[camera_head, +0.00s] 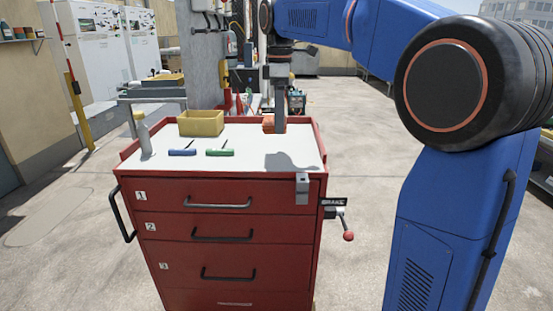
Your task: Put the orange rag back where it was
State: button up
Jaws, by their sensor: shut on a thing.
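My gripper (279,126) points straight down over the back right part of the red tool cart's white top (235,160). It is shut on the orange rag (267,123). Only a small orange part of the rag shows beside the grey fingers, which hide the rest. A dark shadow lies on the white top in front of the gripper. I cannot tell whether the rag touches the top or hangs just above it.
On the cart top stand a yellow bin (201,123) and a grey bottle (145,140), with a blue-handled tool (183,152) and a green-handled tool (219,152) lying in front. A brake lever (343,222) sticks out at the cart's right. The top's front right is clear.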

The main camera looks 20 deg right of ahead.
aim_at(279, 157)
jog(key=shift+f, duration=4.55)
jog(key=shift+f, duration=0.15)
jog(key=o, duration=1)
notch_tip(279, 157, up, 12)
jog(key=shift+r, duration=0.15)
jog(key=s+d+f+m+t, duration=0.1)
jog(key=s+f+m, duration=0.3)
jog(key=s+f, duration=0.4)
jog(key=s+d+f+m+t, duration=0.2)
jog(key=s+f+m, duration=0.3)
jog(key=s+f, duration=0.4)
jog(key=s+d+f+m+t, duration=0.1)
jog(key=s+d+f+m, duration=0.1)
jog(key=s+f+m, duration=0.3)
jog(key=shift+s+d+f+t, duration=0.15)
jog(key=shift+s+f, duration=0.5)
jog(key=shift+s, duration=1.2)
jog(key=shift+s+d+f+t, duration=0.1)
jog(key=shift+s+f, duration=0.6)
jog(key=shift+s, duration=1.15)
jog(key=shift+s+d+f+t, duration=0.15)
jog(key=shift+s+f, duration=0.5)
jog(key=shift+s, duration=1.2)
